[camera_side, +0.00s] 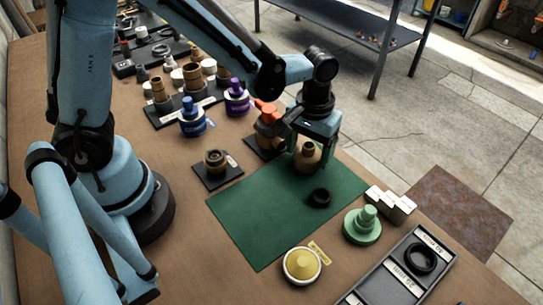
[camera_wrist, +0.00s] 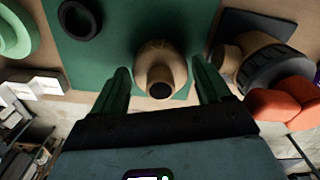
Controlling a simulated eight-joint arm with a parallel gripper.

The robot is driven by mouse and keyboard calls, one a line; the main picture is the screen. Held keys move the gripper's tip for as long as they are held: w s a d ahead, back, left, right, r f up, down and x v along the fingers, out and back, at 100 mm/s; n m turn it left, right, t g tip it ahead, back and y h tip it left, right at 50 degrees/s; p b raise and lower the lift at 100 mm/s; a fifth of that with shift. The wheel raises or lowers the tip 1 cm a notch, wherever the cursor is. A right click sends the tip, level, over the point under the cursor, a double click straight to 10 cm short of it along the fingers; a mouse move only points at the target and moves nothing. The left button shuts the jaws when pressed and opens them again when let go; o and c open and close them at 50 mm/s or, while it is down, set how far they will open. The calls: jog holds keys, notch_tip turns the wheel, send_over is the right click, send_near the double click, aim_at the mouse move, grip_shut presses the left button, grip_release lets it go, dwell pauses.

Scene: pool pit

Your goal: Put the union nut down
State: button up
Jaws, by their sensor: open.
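My gripper (camera_side: 310,146) is open over the far edge of the green mat (camera_side: 245,215). A tan, rounded fitting with a dark round opening (camera_side: 307,158) sits between and below its fingers. In the wrist view the fitting (camera_wrist: 160,68) shows between the two green fingers, with a gap on each side. A black ring (camera_side: 320,197), which looks like the union nut, lies flat on the mat, apart from the gripper. It also shows in the wrist view (camera_wrist: 79,19) at the upper left.
A labelled grey tray (camera_side: 379,285) at the lower right holds another black ring (camera_side: 420,259). A green stepped piece (camera_side: 362,225), white blocks (camera_side: 391,204) and a yellow round piece (camera_side: 302,265) stand near the mat. An orange-handled valve (camera_side: 267,118) stands close beside my gripper. The mat's near part is clear.

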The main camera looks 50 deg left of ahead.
aim_at(309, 145)
notch_tip(309, 145, up, 11)
jog(key=s+a+r+m+t, duration=0.1)
jog(key=s+a+m+t, duration=0.2)
jog(key=s+a+t, duration=0.3)
jog(key=a+t, duration=0.1)
jog(key=a, duration=0.3)
jog(key=shift+a+m, duration=0.25)
jog(key=shift+m, duration=0.05)
